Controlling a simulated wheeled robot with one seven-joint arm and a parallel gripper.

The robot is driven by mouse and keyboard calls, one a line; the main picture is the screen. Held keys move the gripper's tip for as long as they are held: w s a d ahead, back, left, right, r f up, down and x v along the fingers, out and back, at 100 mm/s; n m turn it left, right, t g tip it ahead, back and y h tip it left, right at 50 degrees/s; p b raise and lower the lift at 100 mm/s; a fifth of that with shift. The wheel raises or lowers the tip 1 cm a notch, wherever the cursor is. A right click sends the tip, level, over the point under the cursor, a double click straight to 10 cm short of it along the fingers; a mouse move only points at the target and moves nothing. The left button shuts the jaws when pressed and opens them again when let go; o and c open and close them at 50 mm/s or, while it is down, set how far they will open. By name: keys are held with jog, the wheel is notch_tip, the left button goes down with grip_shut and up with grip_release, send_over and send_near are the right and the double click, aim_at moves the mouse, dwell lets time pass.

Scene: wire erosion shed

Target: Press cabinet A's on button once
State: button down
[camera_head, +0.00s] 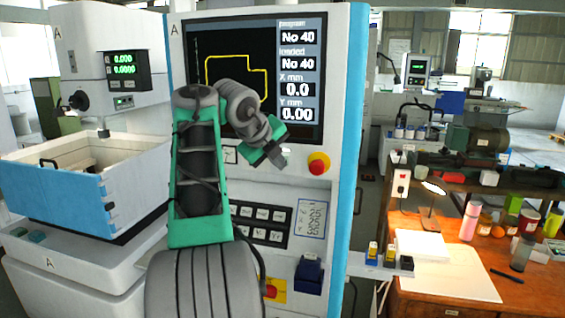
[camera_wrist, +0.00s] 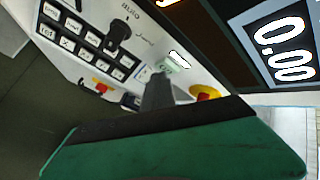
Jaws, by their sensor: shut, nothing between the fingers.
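Cabinet A (camera_head: 345,120) is the tall white and blue cabinet with a large screen, marked A at its top left. My gripper (camera_head: 279,160) is in front of its panel, just below the screen and left of the red emergency knob (camera_head: 319,163). In the wrist view my gripper's dark fingers (camera_wrist: 158,78) are shut and empty. Their tips overlap a small pale green control (camera_wrist: 172,65) on the panel, beside a bright white strip. I cannot tell whether they touch it, and its lettering is not readable. My gripper hides this part of the panel in the head view.
A black knob (camera_wrist: 119,32) and a block of black-framed keys (camera_head: 262,222) are on the same panel. A blue box (camera_head: 308,275) protrudes low on the cabinet. A wooden bench (camera_head: 440,290) stands at right, and a machine with an open tank (camera_head: 60,195) at left.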

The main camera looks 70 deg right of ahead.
jog(key=shift+s+a, duration=0.1)
jog(key=shift+a, duration=0.55)
jog(key=shift+s+a+b, duration=0.2)
jog(key=shift+a+b, duration=0.25)
jog(key=shift+a, duration=0.8)
jog(key=shift+s+a+b, duration=0.2)
jog(key=shift+a+b, duration=0.2)
jog(key=shift+a, duration=0.85)
